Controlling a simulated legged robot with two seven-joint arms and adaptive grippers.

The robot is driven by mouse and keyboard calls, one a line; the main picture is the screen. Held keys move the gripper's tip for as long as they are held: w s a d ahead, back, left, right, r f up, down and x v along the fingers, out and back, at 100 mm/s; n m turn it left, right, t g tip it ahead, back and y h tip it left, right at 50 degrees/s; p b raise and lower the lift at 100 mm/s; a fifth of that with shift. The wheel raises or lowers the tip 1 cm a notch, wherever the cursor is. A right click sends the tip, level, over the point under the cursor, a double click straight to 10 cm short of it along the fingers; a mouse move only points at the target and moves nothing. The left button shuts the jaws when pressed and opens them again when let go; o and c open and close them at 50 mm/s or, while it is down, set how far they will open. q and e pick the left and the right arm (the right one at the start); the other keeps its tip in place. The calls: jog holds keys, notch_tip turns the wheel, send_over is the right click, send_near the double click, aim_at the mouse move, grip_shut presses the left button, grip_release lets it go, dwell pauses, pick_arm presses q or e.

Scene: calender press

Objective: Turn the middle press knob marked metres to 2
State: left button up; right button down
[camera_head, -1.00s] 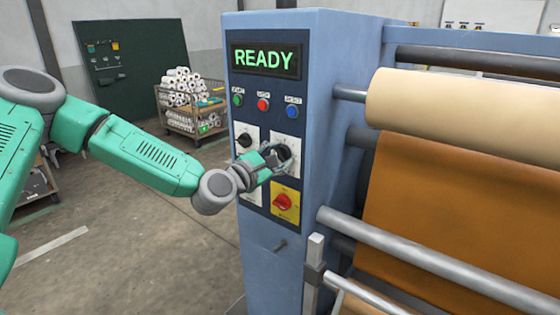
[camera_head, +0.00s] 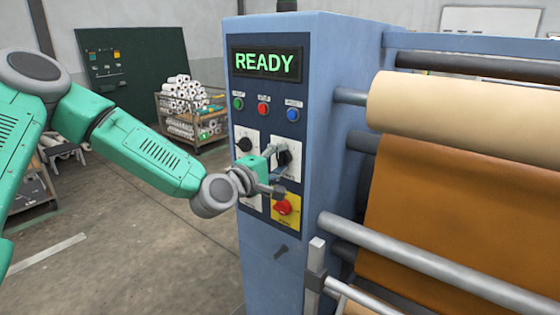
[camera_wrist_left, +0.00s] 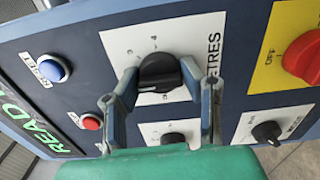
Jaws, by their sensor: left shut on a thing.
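The black metres knob (camera_wrist_left: 160,74) sits on a white plate with "TRES" legible beside it in the wrist view. In the head view the knob (camera_head: 284,157) is partly covered by my gripper. My left gripper (camera_wrist_left: 160,80) is shut on this knob, with one grey finger on each side of it. In the head view my left gripper (camera_head: 279,162) is at the right-hand white plate of the panel. The scale marks are too small and partly hidden, so I cannot tell which number the knob points to. My right gripper is not in view.
A black knob (camera_head: 244,144) is to the left, and a red switch (camera_head: 284,207) on yellow is just below. Green, red and blue buttons (camera_head: 292,115) sit above, under the READY display (camera_head: 266,62). Rollers (camera_head: 450,105) lie right; open floor lies left.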

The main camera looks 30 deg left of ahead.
pick_arm(q)
jog(key=shift+s+d+f+m, duration=0.1)
jog(key=shift+f+m, duration=0.25)
jog(key=shift+m, duration=0.05)
jog(key=o, duration=1.2)
jog(key=shift+c, duration=0.2)
jog(key=shift+r, duration=0.1)
jog(key=shift+r, duration=0.1)
jog(key=shift+s, duration=0.35)
jog(key=s+a, duration=0.1)
jog(key=s, duration=1)
